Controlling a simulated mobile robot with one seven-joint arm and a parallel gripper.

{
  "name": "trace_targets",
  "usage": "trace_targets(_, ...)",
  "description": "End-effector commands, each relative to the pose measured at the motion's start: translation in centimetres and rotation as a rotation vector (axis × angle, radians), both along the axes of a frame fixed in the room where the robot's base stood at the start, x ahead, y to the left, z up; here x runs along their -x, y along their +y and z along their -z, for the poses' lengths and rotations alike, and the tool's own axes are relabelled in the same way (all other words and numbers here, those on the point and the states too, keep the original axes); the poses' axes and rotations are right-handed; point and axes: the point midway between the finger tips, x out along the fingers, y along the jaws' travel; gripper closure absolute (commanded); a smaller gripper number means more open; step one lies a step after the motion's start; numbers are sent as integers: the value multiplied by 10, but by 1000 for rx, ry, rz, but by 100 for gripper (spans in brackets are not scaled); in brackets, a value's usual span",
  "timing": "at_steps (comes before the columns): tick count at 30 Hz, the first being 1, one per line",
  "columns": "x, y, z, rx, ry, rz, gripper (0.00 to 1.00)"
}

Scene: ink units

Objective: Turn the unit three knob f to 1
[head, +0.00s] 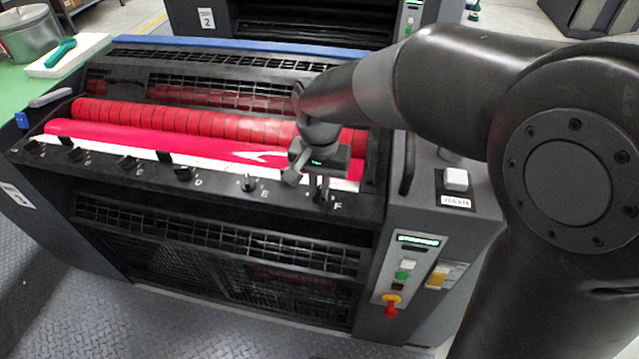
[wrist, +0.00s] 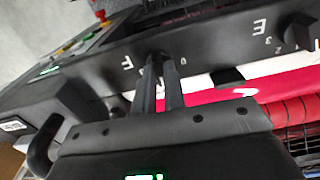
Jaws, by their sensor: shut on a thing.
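Knob F (head: 322,197) is the rightmost of a row of dark knobs on the front rail of the press, beside a white letter F. My gripper (head: 321,188) is over it, its fingers pointing down and shut on the knob. In the wrist view, the two dark fingers (wrist: 160,82) are close together, with their tips at the black rail between the letter F and a small 0. The fingers cover most of the knob, so its pointer and setting cannot be read. The mark 1 cannot be made out.
Knob E (head: 249,184) stands just left of my gripper and also shows in the wrist view (wrist: 298,31). Red rollers (head: 180,117) lie behind the rail. A side panel (head: 412,268) with buttons is at right. A white WASH button (head: 456,180) sits above it.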

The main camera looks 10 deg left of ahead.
Motion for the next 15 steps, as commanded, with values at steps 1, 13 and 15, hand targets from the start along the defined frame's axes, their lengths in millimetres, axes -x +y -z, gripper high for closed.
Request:
trace_targets(1, 0, 0, 0, -1, -1, -41, 100)
trace_targets(13, 0, 0, 0, -1, -1, -341, 100)
trace_targets(15, 0, 0, -1, 0, -1, -376, 100)
